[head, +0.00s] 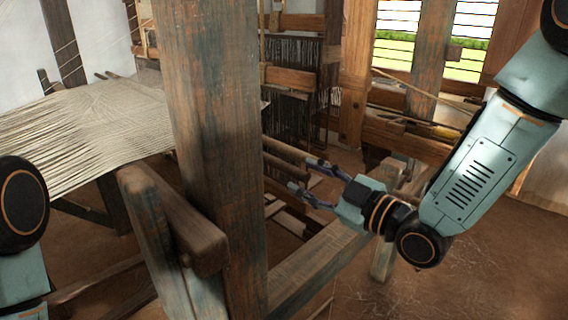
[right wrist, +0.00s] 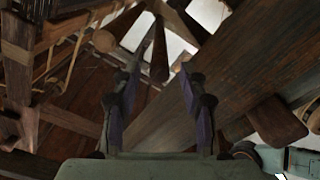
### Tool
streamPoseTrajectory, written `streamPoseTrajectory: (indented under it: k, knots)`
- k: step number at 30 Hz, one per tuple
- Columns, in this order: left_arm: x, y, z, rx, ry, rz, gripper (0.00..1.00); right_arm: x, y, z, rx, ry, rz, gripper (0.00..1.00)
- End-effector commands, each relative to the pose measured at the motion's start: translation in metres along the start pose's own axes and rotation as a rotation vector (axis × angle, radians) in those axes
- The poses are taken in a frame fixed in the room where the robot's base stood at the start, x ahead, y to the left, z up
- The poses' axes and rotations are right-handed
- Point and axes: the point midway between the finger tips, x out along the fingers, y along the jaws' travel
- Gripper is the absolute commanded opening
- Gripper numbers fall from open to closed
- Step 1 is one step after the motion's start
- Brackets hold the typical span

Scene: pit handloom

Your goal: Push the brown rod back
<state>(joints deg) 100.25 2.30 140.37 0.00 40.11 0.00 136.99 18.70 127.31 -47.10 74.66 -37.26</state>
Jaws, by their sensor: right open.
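Two brown rods run side by side behind the thick upright post in the head view, an upper rod (head: 285,149) and a lower rod (head: 284,169). I cannot tell which one the task means. My right gripper (head: 300,175) is open and empty, its fingers pointing left at the rods' right ends. Whether a fingertip touches a rod is unclear. In the right wrist view the open fingers (right wrist: 160,62) frame dark beams, and a round brown rod end (right wrist: 103,40) shows left of them. My left gripper is out of view; only part of that arm shows.
The thick wooden post (head: 213,150) stands between my arms. A short beam with a rounded end (head: 180,225) juts out in front of it. Pale warp threads (head: 85,125) stretch at left. A low frame beam (head: 315,265) runs below my right gripper. Bare floor lies at lower right.

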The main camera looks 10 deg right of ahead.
Motion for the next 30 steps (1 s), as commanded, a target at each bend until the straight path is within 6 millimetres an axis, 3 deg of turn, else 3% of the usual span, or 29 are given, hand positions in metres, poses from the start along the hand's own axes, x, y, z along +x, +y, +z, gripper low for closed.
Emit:
streamPoseTrajectory:
  k: [16, 30]
  knots:
    - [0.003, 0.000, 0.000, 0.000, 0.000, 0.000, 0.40, 0.063, 0.001, 0.002, -0.001, -0.001, -0.001, 0.43]
    - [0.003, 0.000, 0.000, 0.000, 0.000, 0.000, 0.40, 0.072, 0.001, 0.002, 0.003, -0.001, 0.000, 0.40]
